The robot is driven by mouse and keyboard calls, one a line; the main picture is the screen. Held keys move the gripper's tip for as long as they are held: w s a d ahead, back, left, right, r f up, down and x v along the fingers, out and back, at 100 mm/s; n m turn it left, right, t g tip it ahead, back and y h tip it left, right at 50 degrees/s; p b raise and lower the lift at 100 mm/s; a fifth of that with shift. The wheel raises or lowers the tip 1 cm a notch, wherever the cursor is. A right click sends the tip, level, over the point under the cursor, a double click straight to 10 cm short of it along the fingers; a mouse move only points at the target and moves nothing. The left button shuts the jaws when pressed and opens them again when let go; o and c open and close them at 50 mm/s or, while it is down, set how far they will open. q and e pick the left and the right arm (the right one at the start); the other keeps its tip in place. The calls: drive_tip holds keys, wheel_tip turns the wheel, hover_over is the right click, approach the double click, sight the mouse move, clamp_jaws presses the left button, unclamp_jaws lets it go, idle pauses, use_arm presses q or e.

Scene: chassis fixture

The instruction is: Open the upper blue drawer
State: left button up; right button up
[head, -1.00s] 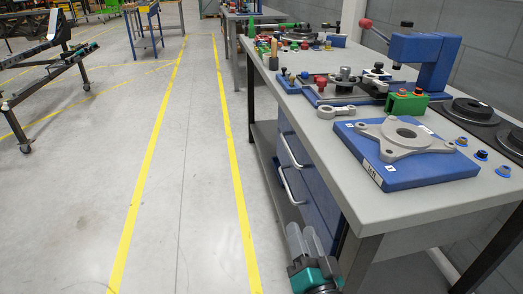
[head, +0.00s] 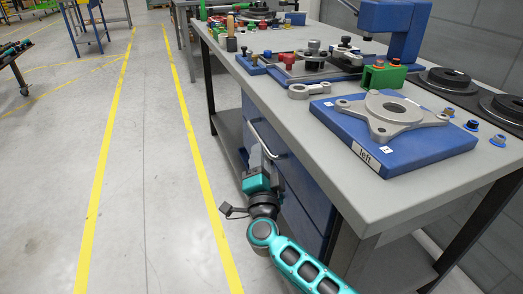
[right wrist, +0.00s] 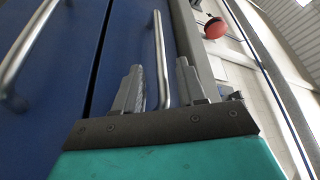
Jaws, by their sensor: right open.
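The upper blue drawer (right wrist: 128,35) sits just under the worktop, and its front looks closed. Its bar handle (right wrist: 158,50) is silver and also shows in the head view (head: 264,141). My right gripper (right wrist: 162,85) is open, with one finger on each side of this handle; whether either finger touches it I cannot tell. In the head view the right gripper (head: 257,157) is at the drawer front and covers part of the handle. The lower drawer (right wrist: 60,75) with its own handle (right wrist: 28,42) is at the left of the wrist view. My left gripper is not in view.
The grey worktop (head: 345,205) overhangs the drawers. On it are a blue plate (head: 400,160) with a grey metal part (head: 385,112), a blue press (head: 395,25) and several small parts. The floor (head: 150,200) left of the bench is clear, with yellow lines.

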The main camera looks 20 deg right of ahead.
drive_tip(key=shift+b+x, duration=0.35)
drive_tip(key=shift+x, duration=1.7)
drive_tip(key=shift+c, duration=0.2)
drive_tip(key=shift+f, duration=0.1)
clamp_jaws()
